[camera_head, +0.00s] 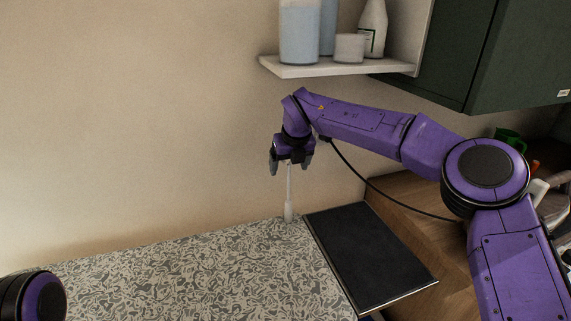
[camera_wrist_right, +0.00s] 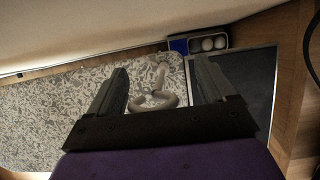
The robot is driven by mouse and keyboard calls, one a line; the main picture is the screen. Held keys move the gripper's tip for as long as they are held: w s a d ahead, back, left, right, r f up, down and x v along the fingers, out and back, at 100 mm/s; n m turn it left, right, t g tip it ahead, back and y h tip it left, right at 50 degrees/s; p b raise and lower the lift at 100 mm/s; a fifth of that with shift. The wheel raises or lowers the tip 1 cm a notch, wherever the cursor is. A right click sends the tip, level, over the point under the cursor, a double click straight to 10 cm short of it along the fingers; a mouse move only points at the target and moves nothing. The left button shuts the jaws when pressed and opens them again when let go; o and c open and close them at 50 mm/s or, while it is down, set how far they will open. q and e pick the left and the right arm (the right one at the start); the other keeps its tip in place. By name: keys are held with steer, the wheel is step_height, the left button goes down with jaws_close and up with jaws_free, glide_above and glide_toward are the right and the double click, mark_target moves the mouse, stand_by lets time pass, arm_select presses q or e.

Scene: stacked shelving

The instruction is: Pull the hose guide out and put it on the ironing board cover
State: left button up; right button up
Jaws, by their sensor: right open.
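The ironing board cover (camera_head: 190,275) is a grey and cream patterned surface at the lower left of the head view; it also fills the left of the wrist view (camera_wrist_right: 45,110). A slim pale upright piece, apparently the hose guide (camera_head: 289,210), stands at the cover's back right edge. In the wrist view the hose guide (camera_wrist_right: 168,101) shows as curved beige loops between my fingers. My right gripper (camera_head: 290,166) points down above it, open, with a finger to each side (camera_wrist_right: 161,72). I cannot tell whether they touch. My left gripper is out of view.
A dark flat panel (camera_head: 368,255) lies right of the cover. A white shelf (camera_head: 340,69) with bottles and a jar hangs above my right arm, beside a dark green cabinet (camera_head: 520,60). A blue and grey item (camera_wrist_right: 207,44) sits near the wall.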

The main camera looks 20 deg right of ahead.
steer(key=shift+s+a, duration=0.1)
steer(key=shift+s, duration=0.2)
steer(key=shift+w+a+f, duration=0.15)
steer(key=shift+w+a, duration=0.05)
steer(key=shift+c, duration=1.2)
steer(key=c, duration=0.8)
steer(key=shift+r+p, duration=0.7)
